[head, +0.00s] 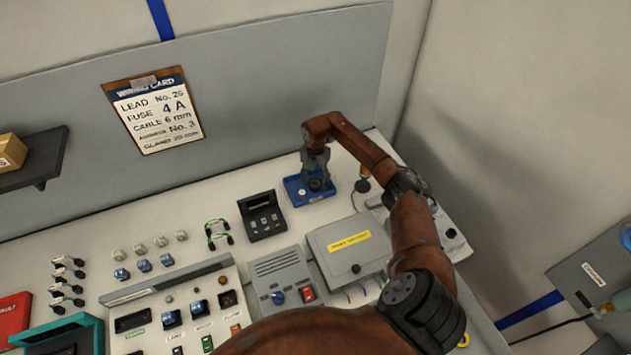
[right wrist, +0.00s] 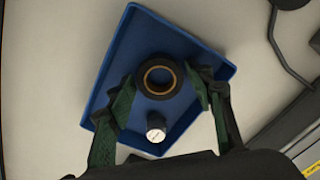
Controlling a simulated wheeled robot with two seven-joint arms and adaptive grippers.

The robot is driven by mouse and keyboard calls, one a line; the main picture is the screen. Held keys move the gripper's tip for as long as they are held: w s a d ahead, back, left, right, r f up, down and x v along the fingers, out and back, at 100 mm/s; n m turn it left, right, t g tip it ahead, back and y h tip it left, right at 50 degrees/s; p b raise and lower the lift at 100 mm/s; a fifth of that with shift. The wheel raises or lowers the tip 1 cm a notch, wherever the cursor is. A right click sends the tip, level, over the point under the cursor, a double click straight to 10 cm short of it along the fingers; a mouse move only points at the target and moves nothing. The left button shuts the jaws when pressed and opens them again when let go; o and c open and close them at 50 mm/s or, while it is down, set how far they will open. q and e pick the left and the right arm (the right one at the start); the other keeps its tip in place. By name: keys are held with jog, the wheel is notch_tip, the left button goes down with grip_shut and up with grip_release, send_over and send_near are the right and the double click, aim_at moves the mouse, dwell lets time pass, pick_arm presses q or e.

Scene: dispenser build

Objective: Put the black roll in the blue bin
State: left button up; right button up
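The blue bin (head: 297,194) is a shallow tray at the back right of the bench. It fills the middle of the right wrist view (right wrist: 190,45). The black roll (right wrist: 144,80), a ring with a tan inner edge, shows over the bin floor; in the head view the roll (head: 317,184) appears low inside the bin, partly hidden by my gripper. My right gripper (right wrist: 162,79) points down with its green-padded fingers spread on either side of the roll. It looks open, with the roll between its tips; light contact cannot be ruled out. My left gripper is not in view.
A small white-topped cylinder (right wrist: 156,127) is in the bin beside the roll. A black switch box (head: 262,216) stands left of the bin, and a grey box with a yellow label (head: 348,252) stands in front.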

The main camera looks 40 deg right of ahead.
aim_at(315, 183)
jog(key=shift+o, duration=0.7)
jog(key=shift+r, duration=0.25)
notch_tip(315, 183, up, 12)
jog(key=b, duration=0.1)
jog(key=shift+f, duration=0.1)
jog(key=shift+c, duration=0.5)
